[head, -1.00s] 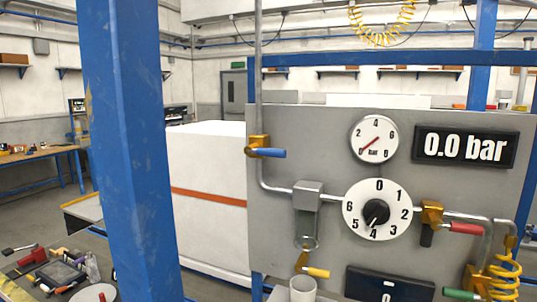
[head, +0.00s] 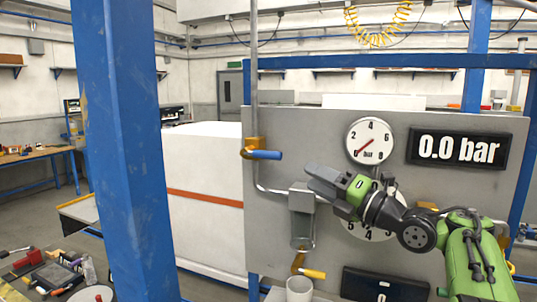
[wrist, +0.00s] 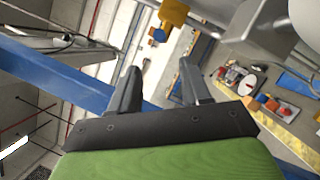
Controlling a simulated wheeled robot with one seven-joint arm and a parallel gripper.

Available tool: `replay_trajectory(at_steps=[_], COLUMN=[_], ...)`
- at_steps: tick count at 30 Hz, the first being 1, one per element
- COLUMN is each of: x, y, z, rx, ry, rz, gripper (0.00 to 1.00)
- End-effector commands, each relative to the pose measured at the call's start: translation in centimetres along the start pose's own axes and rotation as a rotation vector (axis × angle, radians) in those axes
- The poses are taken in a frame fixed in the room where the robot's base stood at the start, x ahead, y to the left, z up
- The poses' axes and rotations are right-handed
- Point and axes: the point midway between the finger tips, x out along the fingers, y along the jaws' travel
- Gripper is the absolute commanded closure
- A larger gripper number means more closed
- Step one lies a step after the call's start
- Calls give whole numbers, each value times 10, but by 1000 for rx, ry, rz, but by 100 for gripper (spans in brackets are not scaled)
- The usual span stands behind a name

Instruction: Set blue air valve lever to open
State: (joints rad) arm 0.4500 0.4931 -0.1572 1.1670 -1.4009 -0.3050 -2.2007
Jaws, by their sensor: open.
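The blue air valve lever (head: 265,154) points right, about level, from its brass valve body (head: 249,148) on the vertical grey pipe at the panel's left edge. My gripper (head: 312,179) is in front of the panel, right of and a little below the lever, with its fingers pointing left. The fingers are apart and empty. In the wrist view my gripper (wrist: 160,68) shows a wide gap, with a small blue end (wrist: 159,35) beside a yellow-brass part (wrist: 173,13) beyond it, apparently the lever and valve. Nothing touches the lever.
The round gauge (head: 369,141) points near zero and the display (head: 457,149) reads 0.0 bar. My arm hides much of the numbered dial (head: 368,231) and the red lever. A yellow lever (head: 313,274) is below. A blue post (head: 117,150) stands left.

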Motion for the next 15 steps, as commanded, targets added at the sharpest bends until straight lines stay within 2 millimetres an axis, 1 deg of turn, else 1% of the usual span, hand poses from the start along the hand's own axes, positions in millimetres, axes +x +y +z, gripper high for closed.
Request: replay_trajectory(at_steps=[1,9,12,15], x=[13,83,107,126], y=[4,6,5,5], z=[0,2,2,2], rx=[4,5,6,5], ry=[5,4,4,2], rz=[3,1,-1,-1], gripper=[53,53,53,53])
